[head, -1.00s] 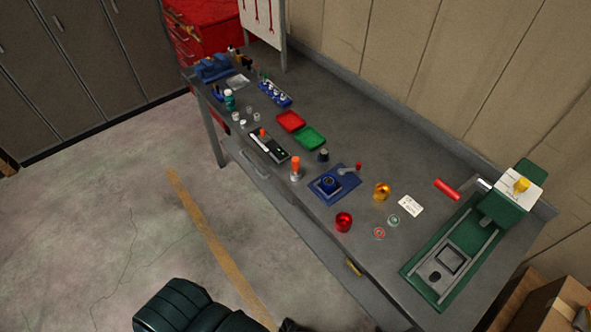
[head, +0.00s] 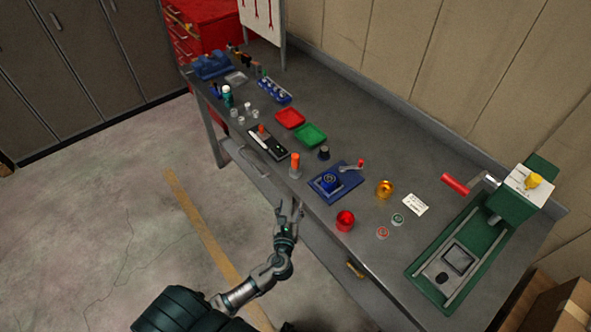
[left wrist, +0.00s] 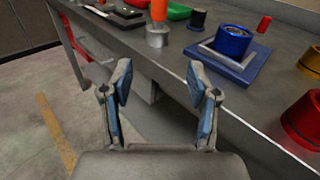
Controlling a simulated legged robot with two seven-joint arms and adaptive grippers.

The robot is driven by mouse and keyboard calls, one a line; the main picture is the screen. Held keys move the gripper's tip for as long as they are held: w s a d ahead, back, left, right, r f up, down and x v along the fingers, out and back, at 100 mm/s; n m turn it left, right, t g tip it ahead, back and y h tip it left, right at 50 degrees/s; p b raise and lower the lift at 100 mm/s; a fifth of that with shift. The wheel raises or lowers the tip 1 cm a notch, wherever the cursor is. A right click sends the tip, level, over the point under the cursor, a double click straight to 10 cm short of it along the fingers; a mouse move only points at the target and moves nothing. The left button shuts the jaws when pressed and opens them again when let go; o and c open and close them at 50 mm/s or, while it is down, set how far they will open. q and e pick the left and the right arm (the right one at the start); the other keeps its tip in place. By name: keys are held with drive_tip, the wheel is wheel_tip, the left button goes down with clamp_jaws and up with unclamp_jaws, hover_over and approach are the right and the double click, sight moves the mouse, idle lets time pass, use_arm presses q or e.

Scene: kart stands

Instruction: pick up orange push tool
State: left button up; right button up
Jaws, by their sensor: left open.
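The orange push tool (head: 295,163) stands upright on the bench near its front edge, its orange top on a grey base. In the left wrist view the push tool (left wrist: 158,15) is cut off at the top edge, ahead of and between the fingers. My left gripper (head: 289,202) is in front of the bench's edge, just below the tool in the picture. In the left wrist view the left gripper (left wrist: 160,95) is open with nothing between its fingers, apart from the tool. My right gripper is not in view.
Right of the tool is a blue fixture (head: 336,184), then a red cup (head: 345,221) and a gold cup (head: 384,189). Left is a black tray (head: 268,143). Red (head: 290,118) and green (head: 311,134) trays lie behind. A green press (head: 460,250) stands at right.

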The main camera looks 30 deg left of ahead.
sight(295, 167)
use_arm(q)
drive_tip(key=shift+m, duration=0.3)
drive_tip(key=x, duration=0.4)
drive_tip(key=r+x, duration=0.1)
drive_tip(key=x, duration=0.2)
drive_tip(key=r+x, duration=0.1)
drive_tip(key=x, duration=0.3)
drive_tip(key=shift+w+a+r, duration=0.15)
drive_tip(key=shift+w, duration=0.15)
drive_tip(key=x, duration=0.5)
drive_tip(key=shift+w+a+r, duration=0.1)
drive_tip(key=shift+w+a, duration=0.15)
drive_tip(key=shift+w, duration=0.1)
drive_tip(key=shift+s, duration=0.1)
clamp_jaws()
